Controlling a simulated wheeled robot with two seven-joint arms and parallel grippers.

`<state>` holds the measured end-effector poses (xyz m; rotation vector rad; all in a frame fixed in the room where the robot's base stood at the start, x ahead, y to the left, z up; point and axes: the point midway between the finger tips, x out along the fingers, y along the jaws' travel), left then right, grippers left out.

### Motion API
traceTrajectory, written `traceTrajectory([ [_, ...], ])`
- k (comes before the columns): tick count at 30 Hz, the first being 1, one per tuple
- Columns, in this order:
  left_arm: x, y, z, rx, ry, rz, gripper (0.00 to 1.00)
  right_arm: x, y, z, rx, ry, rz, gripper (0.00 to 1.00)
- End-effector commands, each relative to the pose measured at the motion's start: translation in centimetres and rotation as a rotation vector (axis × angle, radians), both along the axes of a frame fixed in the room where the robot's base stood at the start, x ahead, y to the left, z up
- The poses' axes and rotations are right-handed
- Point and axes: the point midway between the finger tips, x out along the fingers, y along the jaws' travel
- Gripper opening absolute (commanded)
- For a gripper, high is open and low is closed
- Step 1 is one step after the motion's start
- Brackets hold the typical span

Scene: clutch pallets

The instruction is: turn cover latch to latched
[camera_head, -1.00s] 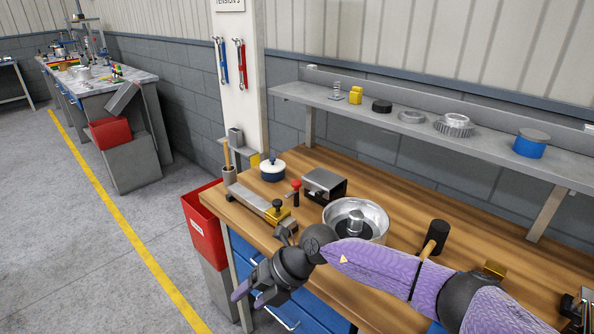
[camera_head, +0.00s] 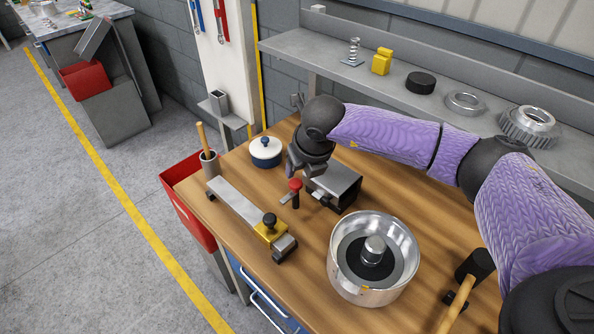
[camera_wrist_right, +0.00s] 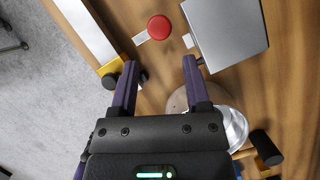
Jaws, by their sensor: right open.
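The cover latch appears to be the red-knobbed lever (camera_head: 295,186) beside a grey metal box-shaped cover (camera_head: 338,186) on the wooden bench. The knob stands upright on a dark stem, with a small pale metal tab near it. In the right wrist view the round red knob (camera_wrist_right: 160,27) lies beyond my fingertips, roughly centred between them, with the grey cover (camera_wrist_right: 225,32) to its right. My right gripper (camera_wrist_right: 160,62) is open and empty. In the head view my right gripper (camera_head: 300,165) is just behind and above the knob, apart from the box. My left gripper is not in view.
A metal bowl-like housing (camera_head: 345,288) stands in front of the cover. A long bar fixture with a yellow clamp (camera_head: 270,232) lies to the left. A white-and-blue pot (camera_head: 265,152) is behind. A black mallet (camera_head: 474,265) is at right. A shelf (camera_head: 400,88) runs along the back.

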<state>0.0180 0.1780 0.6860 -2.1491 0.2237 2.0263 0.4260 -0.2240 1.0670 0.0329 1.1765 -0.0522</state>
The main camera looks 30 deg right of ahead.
Motion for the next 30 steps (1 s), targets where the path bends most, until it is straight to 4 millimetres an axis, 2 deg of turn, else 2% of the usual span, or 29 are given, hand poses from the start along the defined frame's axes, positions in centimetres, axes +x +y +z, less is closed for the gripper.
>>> traceTrajectory([
  [3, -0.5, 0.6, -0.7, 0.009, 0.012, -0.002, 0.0, 1.1, 0.0, -3.0, 0.001, 0.003, -0.001, 0.61],
  [9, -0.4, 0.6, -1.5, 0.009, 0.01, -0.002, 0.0, 2.4, -0.1, -6.1, 0.002, 0.002, 0.001, 0.61],
  [20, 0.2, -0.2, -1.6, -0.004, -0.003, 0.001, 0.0, 2.8, -0.1, -6.7, 0.002, 0.0, 0.001, 0.61],
  [21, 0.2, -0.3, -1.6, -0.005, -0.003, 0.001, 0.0, 2.8, -0.1, -6.7, 0.002, 0.0, 0.001, 0.59],
  [27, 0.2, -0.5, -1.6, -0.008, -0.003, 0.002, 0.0, 2.8, -0.1, -6.7, 0.002, 0.0, 0.001, 0.16],
  [30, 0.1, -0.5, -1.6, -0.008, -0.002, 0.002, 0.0, 2.8, -0.1, -6.7, 0.002, 0.0, 0.001, 0.0],
])
